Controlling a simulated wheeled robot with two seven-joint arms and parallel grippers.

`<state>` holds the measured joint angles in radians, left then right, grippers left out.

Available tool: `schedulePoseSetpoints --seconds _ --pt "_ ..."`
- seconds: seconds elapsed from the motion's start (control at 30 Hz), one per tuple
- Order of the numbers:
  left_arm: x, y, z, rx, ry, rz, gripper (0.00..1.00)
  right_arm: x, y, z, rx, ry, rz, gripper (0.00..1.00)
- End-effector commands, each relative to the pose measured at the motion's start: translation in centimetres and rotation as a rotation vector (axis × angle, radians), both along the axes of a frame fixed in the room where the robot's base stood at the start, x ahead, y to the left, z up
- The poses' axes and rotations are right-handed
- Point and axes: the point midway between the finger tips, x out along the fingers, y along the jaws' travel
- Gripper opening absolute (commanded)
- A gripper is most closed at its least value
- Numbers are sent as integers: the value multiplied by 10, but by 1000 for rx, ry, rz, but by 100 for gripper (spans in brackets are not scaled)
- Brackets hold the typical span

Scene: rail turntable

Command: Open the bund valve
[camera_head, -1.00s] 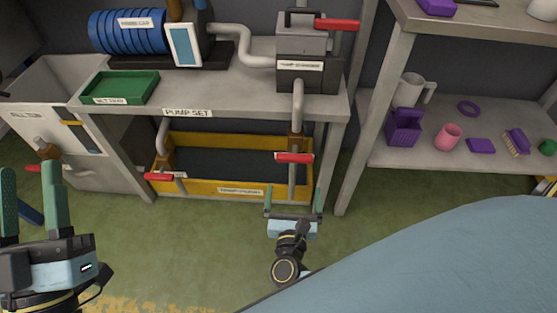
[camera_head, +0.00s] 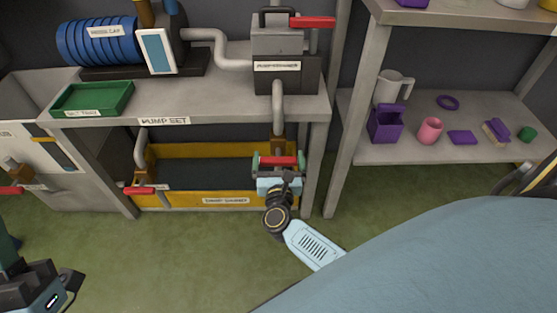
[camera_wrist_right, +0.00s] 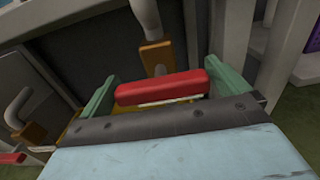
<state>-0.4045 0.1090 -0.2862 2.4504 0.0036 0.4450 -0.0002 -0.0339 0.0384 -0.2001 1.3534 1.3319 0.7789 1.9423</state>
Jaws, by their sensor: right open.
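The right-hand red valve handle (camera_head: 277,161) lies across a brown valve body and grey pipe (camera_head: 278,105) at the right end of the yellow bund tray (camera_head: 175,200). My right gripper (camera_head: 279,167) is open around it. In the right wrist view the red handle (camera_wrist_right: 162,87) lies crosswise between the green fingers of the gripper (camera_wrist_right: 165,92); contact is unclear. Another red handle (camera_head: 139,191) sits at the tray's left end. No readable label tells which is the bund valve. My left gripper is mostly cut off at the lower left; its jaws cannot be judged.
The bench (camera_head: 225,103) overhangs the tray, with a leg (camera_head: 314,160) close right of my right gripper. A third red handle (camera_head: 10,190) is at the far left. A shelf (camera_head: 395,152) with purple items stands right. Green floor in front is open.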

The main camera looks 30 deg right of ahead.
Motion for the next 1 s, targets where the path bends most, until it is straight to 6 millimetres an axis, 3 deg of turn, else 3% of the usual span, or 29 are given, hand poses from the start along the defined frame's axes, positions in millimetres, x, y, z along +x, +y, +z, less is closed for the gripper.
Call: schedulePoseSetpoints --seconds 0.1,0.3,0.67,1.0 --pt "0 0 0 0 0 0 42 0 0 0 0 0 0 97" --pt "0 0 0 1 1 1 42 0 0 0 0 0 0 72" --pt "3 -1 0 6 19 1 42 -1 0 0 -55 33 -2 72" --pt "13 -4 -5 38 134 -1 42 0 2 0 -269 169 -2 72"
